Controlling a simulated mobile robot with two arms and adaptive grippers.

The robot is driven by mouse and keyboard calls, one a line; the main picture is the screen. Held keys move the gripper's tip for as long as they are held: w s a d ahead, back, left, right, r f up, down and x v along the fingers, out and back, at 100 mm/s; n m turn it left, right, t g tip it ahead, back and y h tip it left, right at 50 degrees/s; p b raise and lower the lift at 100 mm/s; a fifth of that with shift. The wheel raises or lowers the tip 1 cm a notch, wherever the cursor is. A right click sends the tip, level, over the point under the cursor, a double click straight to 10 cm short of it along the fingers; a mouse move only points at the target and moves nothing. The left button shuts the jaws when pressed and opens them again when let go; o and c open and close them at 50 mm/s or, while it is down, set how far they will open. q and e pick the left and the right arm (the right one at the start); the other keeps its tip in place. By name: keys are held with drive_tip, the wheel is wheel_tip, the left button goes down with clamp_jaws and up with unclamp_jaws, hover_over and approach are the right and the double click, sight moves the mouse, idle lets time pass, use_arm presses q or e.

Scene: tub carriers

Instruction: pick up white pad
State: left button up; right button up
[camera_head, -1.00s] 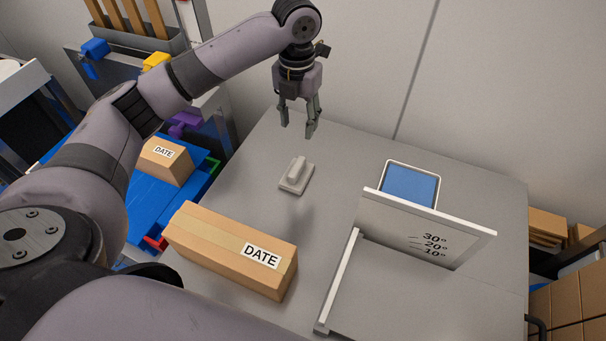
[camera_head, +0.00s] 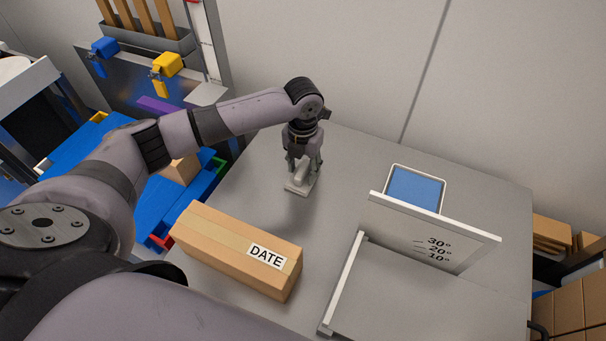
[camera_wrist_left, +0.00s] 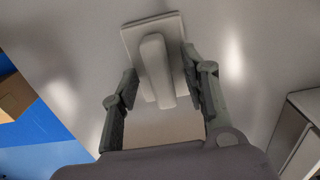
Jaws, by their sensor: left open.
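The white pad (camera_head: 299,187) is a small flat plate with a raised bar-shaped handle, lying on the grey table. My left gripper (camera_head: 303,164) is open and reaches down over the pad in the head view, partly covering it. In the left wrist view the pad's handle (camera_wrist_left: 155,66) lies between the two spread fingers of the left gripper (camera_wrist_left: 162,88), with a gap on the left side. The right finger looks close to the plate's edge; I cannot tell whether it touches. My right gripper is not in view.
A cardboard box labelled DATE (camera_head: 238,250) lies on the table's near left. A white angled stand with degree marks (camera_head: 430,232) and a blue-topped tray (camera_head: 415,188) are to the right. A blue surface (camera_head: 85,160) with another box (camera_head: 181,170) is left of the table.

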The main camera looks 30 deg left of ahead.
use_arm(q)
drive_tip(key=shift+f, duration=0.3)
drive_tip(key=shift+c, duration=0.3)
clamp_jaws()
